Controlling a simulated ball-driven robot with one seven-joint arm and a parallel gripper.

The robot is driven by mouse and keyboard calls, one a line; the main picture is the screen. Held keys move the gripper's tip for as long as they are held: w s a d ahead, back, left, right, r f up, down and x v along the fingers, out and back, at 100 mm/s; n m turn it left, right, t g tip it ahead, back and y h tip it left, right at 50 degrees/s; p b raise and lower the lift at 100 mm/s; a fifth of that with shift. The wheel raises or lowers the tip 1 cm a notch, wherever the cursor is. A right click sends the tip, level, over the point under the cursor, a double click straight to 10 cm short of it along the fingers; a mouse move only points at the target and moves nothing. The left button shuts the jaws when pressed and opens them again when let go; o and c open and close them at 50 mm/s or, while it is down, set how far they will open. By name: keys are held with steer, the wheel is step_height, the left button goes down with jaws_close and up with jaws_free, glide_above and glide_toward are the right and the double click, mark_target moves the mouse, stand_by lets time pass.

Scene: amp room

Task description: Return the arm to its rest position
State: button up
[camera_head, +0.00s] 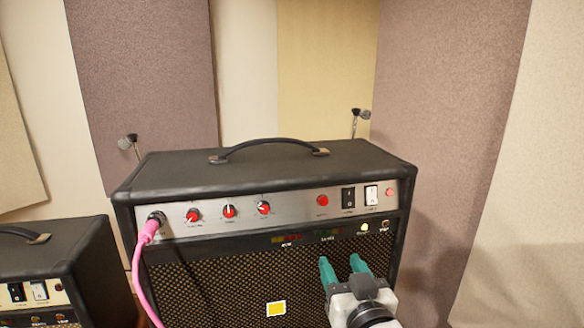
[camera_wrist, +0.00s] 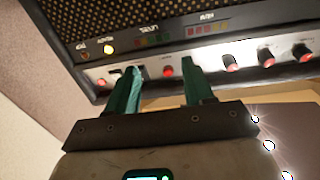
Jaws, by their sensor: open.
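My gripper (camera_head: 343,270) is at the lower right in the head view, in front of the speaker cloth of a black guitar amp (camera_head: 270,165). Its two teal fingers are apart, with nothing between them. In the wrist view my gripper (camera_wrist: 162,82) points at the amp's control panel (camera_wrist: 210,68). The left finger overlaps the panel near the switches. Whether the fingers touch the amp cannot be told.
A pink cable (camera_head: 142,262) is plugged into the amp's left jack and hangs down. The panel has red knobs (camera_head: 229,211), switches (camera_head: 348,198) and lamps. A second amp (camera_head: 50,265) stands at left. Wall panels (camera_head: 455,95) are behind.

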steer(key=s+d+f+m+g+h, duration=0.15)
steer(key=s+d+f+g, duration=0.35)
steer(key=f, duration=0.5)
steer(key=s+d+f+m+g+h, duration=0.1)
steer(key=s+d+f+g+h, duration=0.15)
steer(key=s+d+f, duration=0.6)
steer(key=s+d+f+g, duration=0.2)
steer(key=s+f+g, duration=0.2)
steer(key=s, duration=0.8)
steer(key=s+d+f+g, duration=0.3)
steer(key=s+f+g, duration=0.2)
steer(key=s+f, duration=0.4)
steer(key=s, duration=0.3)
steer(key=shift+f+y, duration=0.15)
steer(key=shift+y, duration=0.25)
steer(key=shift+n, duration=0.25)
